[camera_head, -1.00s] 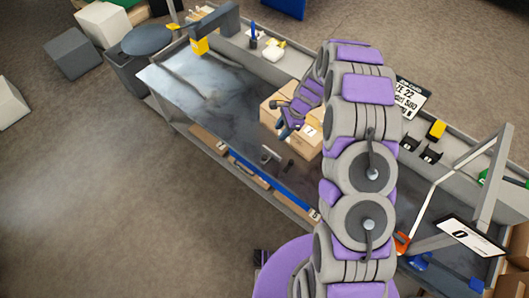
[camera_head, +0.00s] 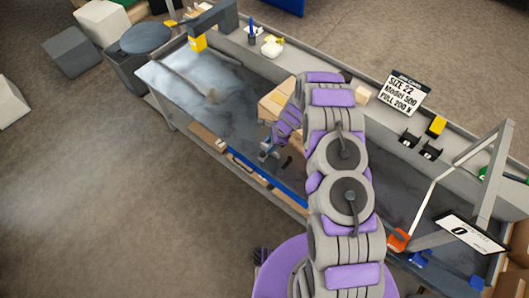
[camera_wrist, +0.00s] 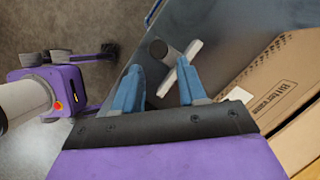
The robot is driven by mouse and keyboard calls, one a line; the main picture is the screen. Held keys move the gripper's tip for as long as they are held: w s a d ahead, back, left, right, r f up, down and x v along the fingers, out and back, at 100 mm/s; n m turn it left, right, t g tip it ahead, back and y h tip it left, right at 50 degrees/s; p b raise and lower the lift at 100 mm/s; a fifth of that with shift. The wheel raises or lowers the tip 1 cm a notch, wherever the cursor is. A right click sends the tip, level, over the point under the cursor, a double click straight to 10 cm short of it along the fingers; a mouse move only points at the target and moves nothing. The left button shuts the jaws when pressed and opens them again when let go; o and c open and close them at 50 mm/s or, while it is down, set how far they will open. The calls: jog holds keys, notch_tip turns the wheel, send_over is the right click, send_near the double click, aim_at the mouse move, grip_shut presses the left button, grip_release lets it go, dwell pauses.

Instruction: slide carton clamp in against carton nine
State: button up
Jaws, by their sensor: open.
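A small T-shaped piece, likely the carton clamp, has a dark round knob and a pale crossbar (camera_wrist: 181,68) in the wrist view. My gripper (camera_wrist: 157,75) is open, with its blue fingers on either side of this piece; I cannot tell whether they touch it. In the head view my gripper (camera_head: 268,149) is low over the dark bench top, just left of the cartons (camera_head: 272,108). A brown carton with printed text (camera_wrist: 283,84) stands right of my gripper in the wrist view. No nine is readable, so I cannot tell which carton is nine.
A blue strip (camera_head: 262,174) runs along the bench's front edge. A sign (camera_head: 401,94) reading size 22 stands at the back edge. A grey frame with a display (camera_head: 459,233) showing 0 stands at the right. The left bench top (camera_head: 190,85) is mostly clear.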

aim_at(263, 153)
jog(key=x, duration=0.5)
jog(key=shift+a+f+b, duration=0.1)
jog(key=shift+f+b, duration=0.05)
jog(key=shift+b, duration=0.2)
jog(key=shift+a+f, duration=0.35)
jog(key=shift+f, duration=0.05)
jog(key=shift+d, duration=0.1)
jog(key=shift+d, duration=0.1)
jog(key=shift+c, duration=0.6)
jog(key=shift+r, duration=0.1)
grip_shut()
